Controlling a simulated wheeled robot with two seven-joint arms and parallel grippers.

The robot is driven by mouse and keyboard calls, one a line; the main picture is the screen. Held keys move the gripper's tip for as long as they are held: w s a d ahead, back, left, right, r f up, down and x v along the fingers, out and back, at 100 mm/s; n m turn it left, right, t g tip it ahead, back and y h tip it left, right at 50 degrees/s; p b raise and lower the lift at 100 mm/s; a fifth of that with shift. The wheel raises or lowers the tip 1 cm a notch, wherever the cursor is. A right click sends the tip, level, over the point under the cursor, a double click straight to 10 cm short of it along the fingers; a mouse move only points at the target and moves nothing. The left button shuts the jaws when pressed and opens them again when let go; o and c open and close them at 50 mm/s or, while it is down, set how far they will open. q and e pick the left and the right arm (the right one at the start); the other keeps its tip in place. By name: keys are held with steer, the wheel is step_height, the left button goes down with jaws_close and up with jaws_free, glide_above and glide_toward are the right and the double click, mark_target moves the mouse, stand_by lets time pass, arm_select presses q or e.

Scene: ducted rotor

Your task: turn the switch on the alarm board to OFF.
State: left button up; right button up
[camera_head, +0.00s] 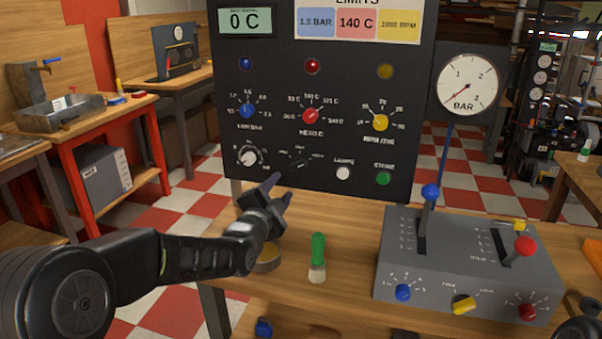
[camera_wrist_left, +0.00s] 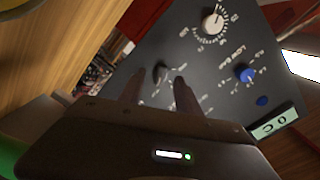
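The alarm board (camera_head: 330,190) is a tall dark panel behind the table, with lamps and knobs. A small black switch (camera_head: 299,161) with tiny labels around it sits low on the board, right of a white knob. I cannot read its labels or setting. In the left wrist view the switch (camera_wrist_left: 161,73) shows just beyond and between my fingertips, apart from them. My left gripper (camera_head: 280,189) is open and empty, in front of the board, below and left of the switch; its fingers also show in the wrist view (camera_wrist_left: 158,88). My right gripper is out of view.
The white knob (camera_head: 247,156) and a white button (camera_head: 343,173) flank the switch; a green button (camera_head: 383,179) is farther right. A grey lever box (camera_head: 470,270) stands at the right.

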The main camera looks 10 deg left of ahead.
mark_target(291, 170)
arm_select(q)
steer(key=shift+w+d+r+p, duration=0.15)
steer(key=shift+w+p, duration=0.1)
steer(key=shift+w, duration=1.75)
steer(key=shift+w+d+r+p, duration=0.1)
steer(key=shift+w+p, duration=0.15)
steer(key=shift+w, duration=1.75)
steer(key=shift+c, duration=0.4)
jaws_close()
